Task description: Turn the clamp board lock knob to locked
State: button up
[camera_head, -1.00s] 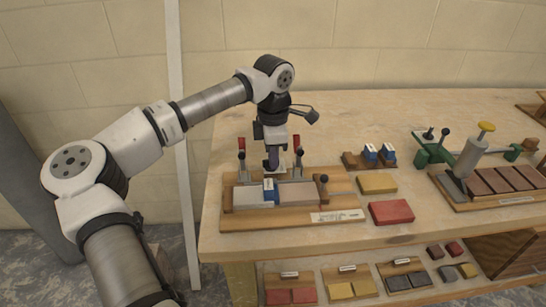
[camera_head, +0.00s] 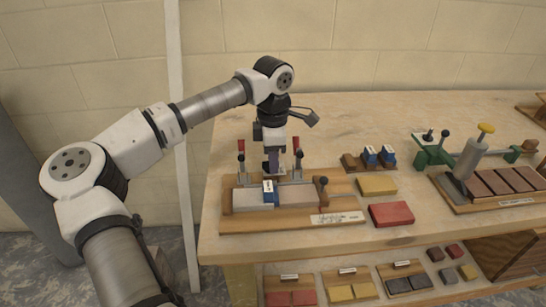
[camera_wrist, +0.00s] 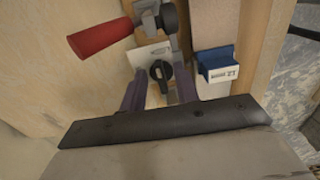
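The clamp board (camera_head: 240,224) is a wooden base near the table's left end, holding pale grey bars and red-handled clamps. In the wrist view, the lock knob (camera_wrist: 160,72) is a small black knob on a pale plate (camera_wrist: 143,55). Its grip bar runs roughly up and down in that view. My gripper (camera_wrist: 160,92) is open, with one purple finger on each side of the knob and gaps visible between.
A red clamp handle (camera_wrist: 100,38) and a blue block (camera_wrist: 216,65) sit close to my fingers. Yellow (camera_head: 377,185) and red (camera_head: 391,213) blocks lie to the right.

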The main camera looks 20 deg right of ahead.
notch_tip(320, 180, up, 14)
jog(key=b, duration=0.1)
dwell(0.5)
jog(key=shift+f, duration=0.1)
